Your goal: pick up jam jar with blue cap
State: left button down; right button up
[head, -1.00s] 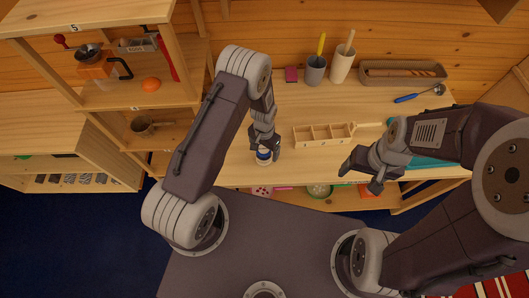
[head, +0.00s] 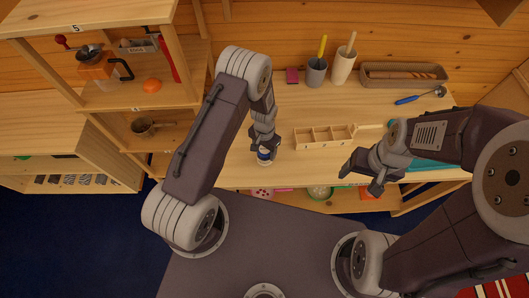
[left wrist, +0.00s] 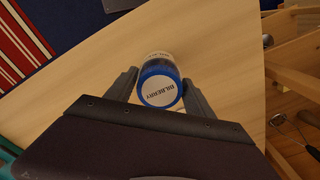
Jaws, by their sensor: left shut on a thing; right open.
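The jam jar with the blue cap (left wrist: 159,86) is between the two fingers of my left gripper (left wrist: 160,92) in the left wrist view. Its cap faces the camera and has a white label reading "BILBERRY". In the head view the jar (head: 264,155) shows below my left gripper (head: 264,146), near the front edge of the wooden table. My left gripper is shut on the jar. Whether the jar touches the table is hard to tell. My right gripper (head: 364,174) is open and empty at the table's front right.
A divided wooden box (head: 323,137) stands right of the jar. Wooden shelves (head: 125,95) stand at the left. The table behind the jar is mostly clear.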

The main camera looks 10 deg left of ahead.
pick_arm(q)
jog(key=r, duration=0.1)
jog(key=r+b, duration=0.1)
jog(key=w+d+r+b, duration=0.1)
jog(key=shift+r, duration=0.25)
jog(key=w+d+r+b, duration=0.3)
jog(key=w+d+r, duration=0.3)
jog(key=d, duration=0.2)
jog(key=shift+r, duration=0.35)
